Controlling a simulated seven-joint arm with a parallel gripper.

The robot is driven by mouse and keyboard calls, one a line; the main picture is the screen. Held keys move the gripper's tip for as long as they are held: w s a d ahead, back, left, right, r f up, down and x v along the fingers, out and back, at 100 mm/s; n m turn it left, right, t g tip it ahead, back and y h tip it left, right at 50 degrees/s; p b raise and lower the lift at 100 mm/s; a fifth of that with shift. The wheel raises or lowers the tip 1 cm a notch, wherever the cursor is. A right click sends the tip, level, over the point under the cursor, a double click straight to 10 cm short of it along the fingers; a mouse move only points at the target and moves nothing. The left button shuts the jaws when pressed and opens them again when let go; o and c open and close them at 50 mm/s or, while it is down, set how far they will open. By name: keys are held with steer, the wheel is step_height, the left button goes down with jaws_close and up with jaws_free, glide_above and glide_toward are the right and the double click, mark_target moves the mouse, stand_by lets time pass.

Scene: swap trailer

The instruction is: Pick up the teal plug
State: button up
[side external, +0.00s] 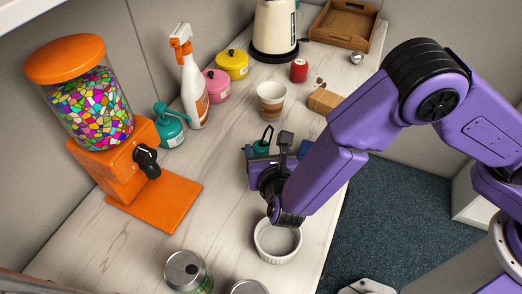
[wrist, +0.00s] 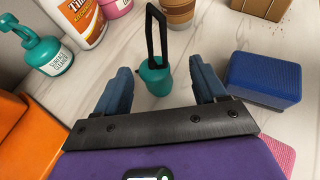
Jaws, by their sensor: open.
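The teal plug (wrist: 154,79) is a small teal body with a tall black loop on top. It stands on the counter between the two blue fingers of my gripper (wrist: 160,70) in the wrist view. The fingers are apart, with clear gaps on both sides of the plug. In the side view the plug (side external: 262,147) shows just beyond my gripper (side external: 271,152), its lower part hidden by the gripper. I cannot tell how high the fingertips are above the counter.
A blue box (wrist: 265,79) sits close to the right finger. A teal cleaner bottle (wrist: 43,50), a spray bottle (side external: 192,85) and an orange candy dispenser (side external: 108,150) stand left. A paper cup (side external: 271,101) stands behind the plug. A white ramekin (side external: 277,252) is below my wrist.

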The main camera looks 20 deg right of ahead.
mark_target(260, 143)
steer(key=shift+a+f+x, duration=0.1)
steer(key=shift+a+x, duration=0.05)
steer(key=shift+x, duration=1.2)
steer(key=shift+a+f+x, duration=0.1)
steer(key=shift+a+x, duration=0.05)
steer(key=shift+x, duration=1.25)
steer(key=shift+s, duration=0.1)
steer(key=c, duration=1.1)
